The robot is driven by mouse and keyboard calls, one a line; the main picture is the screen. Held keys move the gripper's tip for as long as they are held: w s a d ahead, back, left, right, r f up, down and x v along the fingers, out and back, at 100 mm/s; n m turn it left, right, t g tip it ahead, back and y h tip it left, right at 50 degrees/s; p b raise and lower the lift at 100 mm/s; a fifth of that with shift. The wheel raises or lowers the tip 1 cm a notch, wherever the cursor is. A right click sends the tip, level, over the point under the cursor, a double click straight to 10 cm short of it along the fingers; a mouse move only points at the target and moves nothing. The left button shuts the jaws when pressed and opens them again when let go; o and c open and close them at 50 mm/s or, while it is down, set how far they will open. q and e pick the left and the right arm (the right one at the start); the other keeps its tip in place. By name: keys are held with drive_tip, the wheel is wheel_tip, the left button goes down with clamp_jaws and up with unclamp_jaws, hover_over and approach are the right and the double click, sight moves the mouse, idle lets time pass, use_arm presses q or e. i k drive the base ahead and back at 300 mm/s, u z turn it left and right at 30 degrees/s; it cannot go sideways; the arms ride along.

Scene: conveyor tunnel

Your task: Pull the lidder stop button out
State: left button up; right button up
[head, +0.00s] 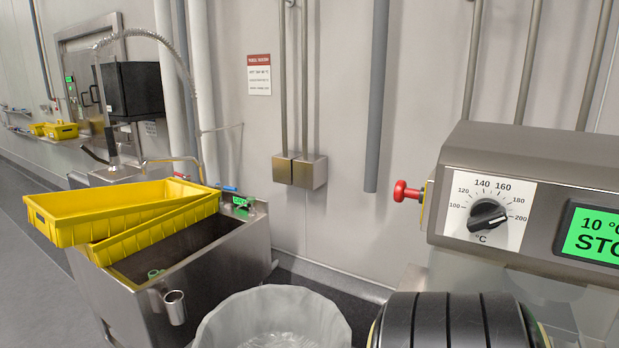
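The lidder (535,185) is a grey metal machine at the right of the head view. Its stop button (406,191) is a red mushroom knob on the left side of the housing, pointing left, with a yellow base behind it. I cannot tell from this view whether the button is pressed in or out. A black temperature dial (487,217) and a green display (595,235) reading 10 °C and STO, cut off by the frame edge, are on the front. Neither of my grippers is in view.
A black ribbed roller or belt (450,322) sits below the lidder. A bin with a clear liner (273,318) stands left of it. Further left, yellow crates (125,207) rest on a steel sink (200,260). The wall behind the button has a grey pipe (376,100).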

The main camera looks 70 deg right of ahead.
sight(400, 191)
drive_tip(key=i, duration=1.2)
drive_tip(key=z, duration=3.75)
drive_tip(key=i, duration=0.5)
drive_tip(key=k, duration=0.15)
